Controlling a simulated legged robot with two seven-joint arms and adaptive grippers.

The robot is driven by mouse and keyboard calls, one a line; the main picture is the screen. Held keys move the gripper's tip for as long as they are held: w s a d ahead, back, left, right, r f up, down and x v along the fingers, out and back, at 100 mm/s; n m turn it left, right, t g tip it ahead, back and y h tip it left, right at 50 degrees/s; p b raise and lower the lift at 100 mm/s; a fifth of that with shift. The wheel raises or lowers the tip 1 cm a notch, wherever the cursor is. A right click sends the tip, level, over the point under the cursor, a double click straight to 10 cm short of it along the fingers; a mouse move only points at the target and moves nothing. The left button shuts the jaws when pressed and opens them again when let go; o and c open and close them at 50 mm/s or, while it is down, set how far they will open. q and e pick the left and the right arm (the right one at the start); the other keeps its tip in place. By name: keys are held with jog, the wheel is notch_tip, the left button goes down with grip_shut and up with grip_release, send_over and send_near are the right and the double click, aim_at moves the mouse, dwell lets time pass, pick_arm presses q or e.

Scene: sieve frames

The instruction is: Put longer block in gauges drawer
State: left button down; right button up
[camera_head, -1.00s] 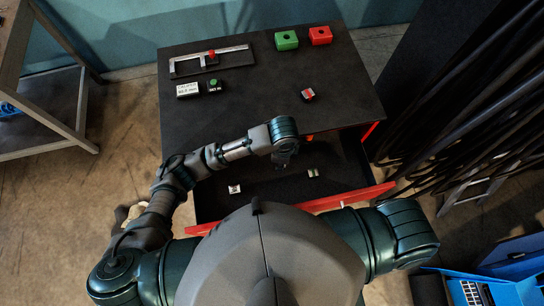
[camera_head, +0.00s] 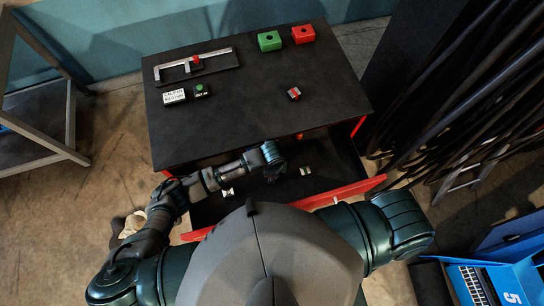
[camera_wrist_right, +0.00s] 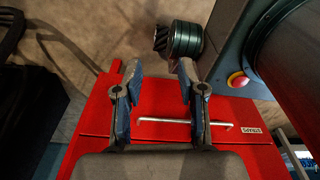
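A red-fronted drawer (camera_head: 340,194) stands open below the dark tabletop. Two small light blocks lie in it, one at the left (camera_head: 226,193) and one right of the middle (camera_head: 305,170). A small silver block with a red band (camera_head: 294,93) lies on the tabletop. My left gripper (camera_head: 273,174) points down over the dark drawer floor, between the two blocks; its fingers are too dark to read. My right gripper (camera_wrist_right: 160,68) is open and empty in the right wrist view, over a red drawer front (camera_wrist_right: 255,155) with a metal bar handle (camera_wrist_right: 185,122). I cannot tell which block is longer.
A caliper on a stand (camera_head: 195,62), a white label display (camera_head: 174,96), a green-button box (camera_head: 201,90), a green holed block (camera_head: 269,41) and a red holed block (camera_head: 303,34) stand on the tabletop (camera_head: 240,125). Its middle is clear. Hanging cables (camera_head: 450,110) are at right.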

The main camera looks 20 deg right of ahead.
pick_arm(q)
jog(key=shift+d, duration=0.2)
jog(key=c, duration=1.1)
grip_release()
jog(key=shift+d+f, duration=0.1)
jog(key=shift+d, duration=0.05)
jog(key=o, duration=0.4)
jog(key=shift+d, duration=0.1)
jog(key=shift+a, duration=0.35)
jog(key=shift+a+r, duration=0.1)
jog(key=shift+r, duration=0.4)
notch_tip(320, 180, up, 5)
jog(key=shift+r, duration=0.1)
jog(key=r, duration=0.6)
jog(key=shift+d, duration=0.2)
pick_arm(e)
jog(key=shift+d+f, duration=0.2)
jog(key=shift+d, duration=0.3)
jog(key=shift+d+f, duration=0.2)
jog(key=shift+d, duration=0.3)
pick_arm(q)
jog(key=shift+a, duration=0.1)
pick_arm(e)
jog(key=shift+a, duration=0.1)
pick_arm(q)
jog(key=shift+r, duration=0.1)
pick_arm(e)
jog(key=shift+a, duration=0.4)
